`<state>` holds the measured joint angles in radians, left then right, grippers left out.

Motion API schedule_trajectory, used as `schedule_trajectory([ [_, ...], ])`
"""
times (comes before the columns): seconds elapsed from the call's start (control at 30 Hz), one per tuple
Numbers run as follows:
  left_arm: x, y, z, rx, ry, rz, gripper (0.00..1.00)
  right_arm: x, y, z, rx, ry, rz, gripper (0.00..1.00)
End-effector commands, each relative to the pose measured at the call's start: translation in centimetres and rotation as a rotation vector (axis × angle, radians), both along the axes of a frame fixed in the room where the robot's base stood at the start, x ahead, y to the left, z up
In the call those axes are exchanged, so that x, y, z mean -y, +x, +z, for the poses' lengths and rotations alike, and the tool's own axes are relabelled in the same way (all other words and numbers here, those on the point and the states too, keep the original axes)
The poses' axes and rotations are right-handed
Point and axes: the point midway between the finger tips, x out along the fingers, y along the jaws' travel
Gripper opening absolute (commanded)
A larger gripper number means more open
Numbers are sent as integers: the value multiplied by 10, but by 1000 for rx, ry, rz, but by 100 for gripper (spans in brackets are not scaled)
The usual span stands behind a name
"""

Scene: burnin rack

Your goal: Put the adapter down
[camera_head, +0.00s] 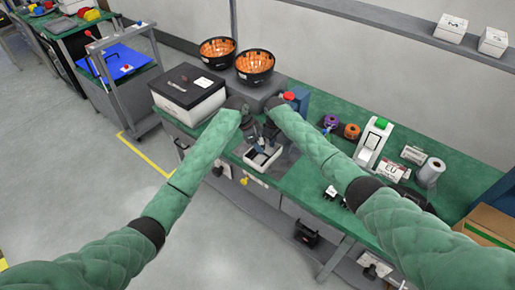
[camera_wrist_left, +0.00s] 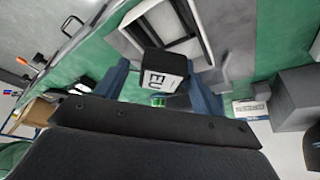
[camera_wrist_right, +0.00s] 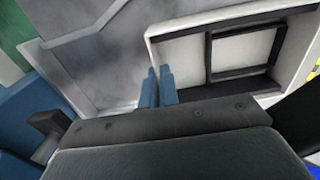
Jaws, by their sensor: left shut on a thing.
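The adapter is a black block with a white "EU" label (camera_wrist_left: 162,66). In the left wrist view it sits between the two blue fingers of my left gripper (camera_wrist_left: 160,84), which is shut on it. A white tray with a dark inner frame (camera_wrist_left: 192,14) lies just beyond the adapter; whether they touch I cannot tell. In the head view the tray (camera_head: 250,160) stands at the bench's front edge under both grippers. My right gripper (camera_wrist_right: 158,86) has its blue fingers close together with nothing visible between them, over the tray's near rim (camera_wrist_right: 205,22).
Spools (camera_head: 351,131), a white device (camera_head: 373,140) and a paper roll (camera_head: 430,172) stand at the right. A cardboard box (camera_head: 490,225) is at the far right.

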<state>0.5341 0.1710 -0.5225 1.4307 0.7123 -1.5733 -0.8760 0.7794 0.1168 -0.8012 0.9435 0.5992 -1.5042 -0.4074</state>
Motion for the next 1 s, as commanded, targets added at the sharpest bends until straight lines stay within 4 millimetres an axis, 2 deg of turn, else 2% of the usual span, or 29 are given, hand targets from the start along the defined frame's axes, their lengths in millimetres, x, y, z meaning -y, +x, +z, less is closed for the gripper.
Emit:
schedule_trajectory([
  [0.33,0,0,-36,1,0,0,39,0,0,0,0,0,0,0],
  [1.0,-1,0,-48,1,1,0,39,0,0,0,0,0,0,0],
])
